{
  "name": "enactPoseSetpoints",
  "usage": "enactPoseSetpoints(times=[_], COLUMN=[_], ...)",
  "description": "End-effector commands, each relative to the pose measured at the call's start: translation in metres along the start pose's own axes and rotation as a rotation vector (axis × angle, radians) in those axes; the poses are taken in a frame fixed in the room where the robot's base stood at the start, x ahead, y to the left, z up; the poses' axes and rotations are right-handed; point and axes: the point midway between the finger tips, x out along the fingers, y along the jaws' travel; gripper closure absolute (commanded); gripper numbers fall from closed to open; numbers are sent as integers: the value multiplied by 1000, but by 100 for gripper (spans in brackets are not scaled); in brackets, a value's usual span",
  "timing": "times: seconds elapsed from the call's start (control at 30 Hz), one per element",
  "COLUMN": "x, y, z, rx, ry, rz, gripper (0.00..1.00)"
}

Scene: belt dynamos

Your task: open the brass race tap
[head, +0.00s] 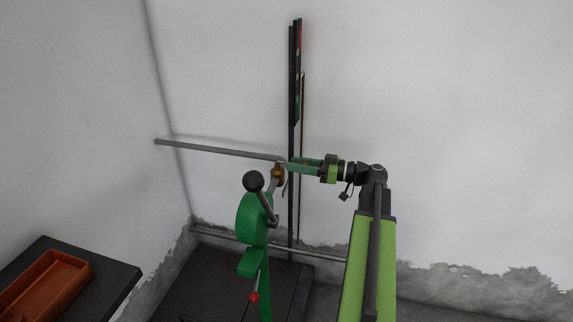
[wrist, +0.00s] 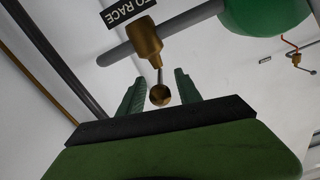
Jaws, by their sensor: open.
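The brass race tap (head: 278,175) sits on a grey pipe in the head view, beside a green machine. In the wrist view the tap's brass body (wrist: 144,42) is on the pipe, under a dark label reading "TO RACE". A thin lever hangs from it and ends in a brass ball (wrist: 160,95). My gripper (head: 290,165) is at the tap in the head view. In the wrist view my gripper (wrist: 159,88) is open, with the ball showing between its two green fingers. I cannot tell whether either finger touches it.
The grey pipe (head: 215,150) runs from the left wall to the tap. The green machine (head: 251,220), with a dark ball-ended lever (head: 254,181), stands close below my gripper. A dark upright rail (head: 292,90) is behind. An orange tray (head: 45,285) lies on a dark table at left.

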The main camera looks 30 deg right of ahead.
Motion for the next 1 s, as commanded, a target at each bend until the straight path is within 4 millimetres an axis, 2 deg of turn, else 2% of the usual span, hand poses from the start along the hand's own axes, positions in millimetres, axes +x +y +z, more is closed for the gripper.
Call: enactPoseSetpoints(times=[0.03,0.2,0.53,0.83,1.0], x=[10,28,32,32,32], y=[-1,0,0,0,0], z=[0,0,0,0,0], rx=[0,0,0,0,0], ry=[0,0,0,0,0], rz=[-2,0,0,-1,-1], gripper=[59,59,60,100,100])
